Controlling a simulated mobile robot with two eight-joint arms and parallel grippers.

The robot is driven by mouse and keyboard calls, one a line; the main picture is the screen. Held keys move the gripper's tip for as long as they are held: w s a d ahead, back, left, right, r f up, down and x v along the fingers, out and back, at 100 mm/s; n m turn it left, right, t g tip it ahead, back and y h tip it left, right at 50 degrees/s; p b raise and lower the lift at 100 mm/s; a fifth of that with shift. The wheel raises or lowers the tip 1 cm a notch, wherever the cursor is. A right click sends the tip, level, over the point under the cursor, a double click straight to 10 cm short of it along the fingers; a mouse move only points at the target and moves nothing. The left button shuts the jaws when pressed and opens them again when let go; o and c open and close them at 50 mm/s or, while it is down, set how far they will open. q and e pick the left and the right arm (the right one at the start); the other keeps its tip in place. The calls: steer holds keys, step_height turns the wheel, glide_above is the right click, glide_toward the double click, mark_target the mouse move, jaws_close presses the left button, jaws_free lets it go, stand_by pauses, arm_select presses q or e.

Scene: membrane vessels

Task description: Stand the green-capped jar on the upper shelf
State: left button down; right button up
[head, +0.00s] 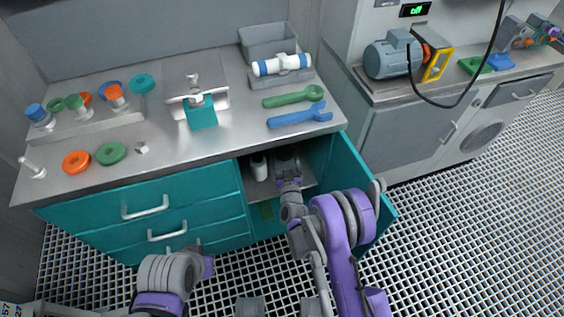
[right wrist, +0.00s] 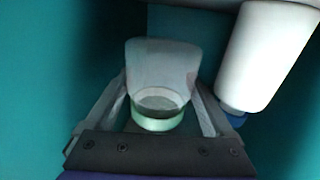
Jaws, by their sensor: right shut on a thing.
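The green-capped jar (right wrist: 160,62) is between the fingers of my right gripper (head: 288,170) in the right wrist view. Its body is pale and translucent, and its green cap (right wrist: 157,123) is at the lower end in that picture. My right gripper is shut on the jar, inside the open teal cabinet. The upper shelf (head: 262,190) shows as a pale board below the gripper in the head view. Whether the jar touches it cannot be told. My left gripper (head: 207,264) is low at the front, and its fingers are unclear.
A white bottle (head: 259,166) stands on the shelf left of my right gripper; in the right wrist view it (right wrist: 268,52) is close beside the jar. The open cabinet door (head: 362,190) is right of my arm. The worktop (head: 160,150) above holds tools and rings.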

mark_target(284, 164)
steer(key=shift+f+b, duration=0.35)
steer(key=shift+f, duration=1.6)
steer(key=shift+f, duration=0.15)
steer(key=o, duration=1.1)
